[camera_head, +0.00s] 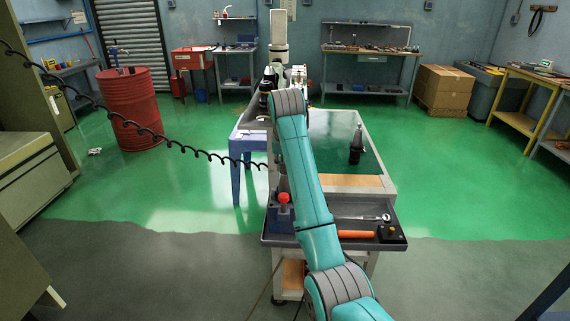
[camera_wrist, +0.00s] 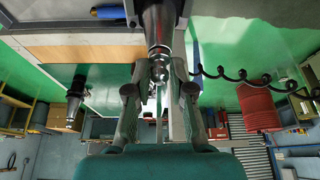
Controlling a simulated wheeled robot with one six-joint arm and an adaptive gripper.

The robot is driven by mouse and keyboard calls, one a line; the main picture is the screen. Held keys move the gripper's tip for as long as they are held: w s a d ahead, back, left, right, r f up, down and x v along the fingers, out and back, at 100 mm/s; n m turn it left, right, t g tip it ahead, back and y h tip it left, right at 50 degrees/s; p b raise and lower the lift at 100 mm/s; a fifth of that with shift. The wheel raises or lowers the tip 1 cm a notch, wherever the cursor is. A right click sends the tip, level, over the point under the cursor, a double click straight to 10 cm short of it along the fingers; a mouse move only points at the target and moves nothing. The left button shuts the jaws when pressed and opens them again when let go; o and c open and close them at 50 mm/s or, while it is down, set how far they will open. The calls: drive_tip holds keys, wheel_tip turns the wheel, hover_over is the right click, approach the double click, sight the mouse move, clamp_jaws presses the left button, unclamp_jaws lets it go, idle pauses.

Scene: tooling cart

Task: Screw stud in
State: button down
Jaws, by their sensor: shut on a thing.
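The stud (camera_wrist: 159,71) is a small metal piece at the narrow end of a grey tapered tool holder (camera_wrist: 158,22) in the wrist view. It lies in line with the holder, and I cannot tell how deep it sits. My gripper (camera_wrist: 160,72) has one finger on each side of the stud and is shut on it. In the head view the gripper and the stud are hidden at the far end of my teal arm. A second dark tool holder (camera_head: 356,146) stands upright on the cart's green mat (camera_head: 330,128); it also shows in the wrist view (camera_wrist: 74,104).
The cart's front tray (camera_head: 350,218) holds a wrench (camera_head: 362,218), an orange-handled tool (camera_head: 356,234) and a red knob (camera_head: 283,198) on a blue block. A black coiled cord (camera_head: 190,150) hangs left of my arm. A red drum (camera_head: 132,108) stands farther left. Green floor is open around.

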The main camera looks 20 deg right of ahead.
drive_tip(key=m, duration=0.2)
drive_tip(key=m+h, duration=0.1)
drive_tip(key=m, duration=0.1)
drive_tip(key=shift+g+h, duration=0.3)
drive_tip(key=shift+a+m+g, duration=0.1)
drive_tip(key=shift+m+g, duration=0.2)
drive_tip(key=shift+m, duration=0.6)
drive_tip(key=m+g+h, duration=0.1)
drive_tip(key=m, duration=0.3)
drive_tip(key=c, duration=0.9)
unclamp_jaws()
drive_tip(key=shift+c, duration=0.2)
